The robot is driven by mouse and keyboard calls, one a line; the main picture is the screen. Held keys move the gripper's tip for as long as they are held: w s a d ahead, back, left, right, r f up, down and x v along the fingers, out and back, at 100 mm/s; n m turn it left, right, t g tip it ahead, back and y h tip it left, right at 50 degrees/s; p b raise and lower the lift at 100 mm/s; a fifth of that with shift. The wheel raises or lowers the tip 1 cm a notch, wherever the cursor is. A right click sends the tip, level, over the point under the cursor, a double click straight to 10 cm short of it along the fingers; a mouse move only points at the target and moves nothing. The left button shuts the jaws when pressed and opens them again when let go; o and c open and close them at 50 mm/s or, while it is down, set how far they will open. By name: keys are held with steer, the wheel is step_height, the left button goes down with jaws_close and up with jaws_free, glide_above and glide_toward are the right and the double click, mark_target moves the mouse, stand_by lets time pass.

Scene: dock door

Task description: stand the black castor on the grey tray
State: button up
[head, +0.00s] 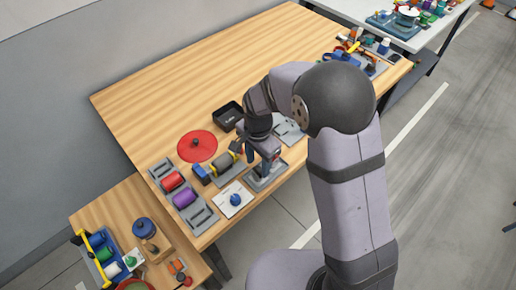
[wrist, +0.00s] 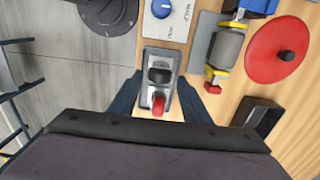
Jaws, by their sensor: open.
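The grey tray (wrist: 148,57) is a small rectangular piece near the table's front edge, straight below my wrist; it also shows in the head view (head: 266,181). A black part with a red tab, which looks like the black castor (wrist: 160,76), is at the tray between my fingers. From above it lies within the tray's outline; I cannot tell whether it touches the tray floor. My gripper (wrist: 160,84) is open, with one finger on each side of the tray and castor. In the head view my gripper (head: 262,160) hides most of the castor.
A white plate with a blue knob (head: 235,200) is beside the tray. A grey holder with a roller (head: 222,161), a red disc with a black knob (head: 196,147) and a black box (head: 228,116) stand near. The table's far left part is clear.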

mark_target(259, 169)
step_height(259, 169, up, 9)
steer(key=b, duration=0.2)
steer(key=shift+f, duration=0.15)
steer(key=shift+d, duration=0.1)
steer(key=s+d+f+n, duration=0.2)
steer(key=s+d+n, duration=0.2)
steer(key=s+d, duration=0.3)
steer(key=s+d+f+n, duration=0.2)
steer(key=s+d+n, duration=0.3)
steer(key=s+d, duration=0.3)
steer(key=shift+d+f, duration=0.25)
steer(key=shift+d, duration=0.65)
steer(key=shift+f, duration=0.1)
step_height(259, 169, down, 47)
steer(key=b, duration=4.7)
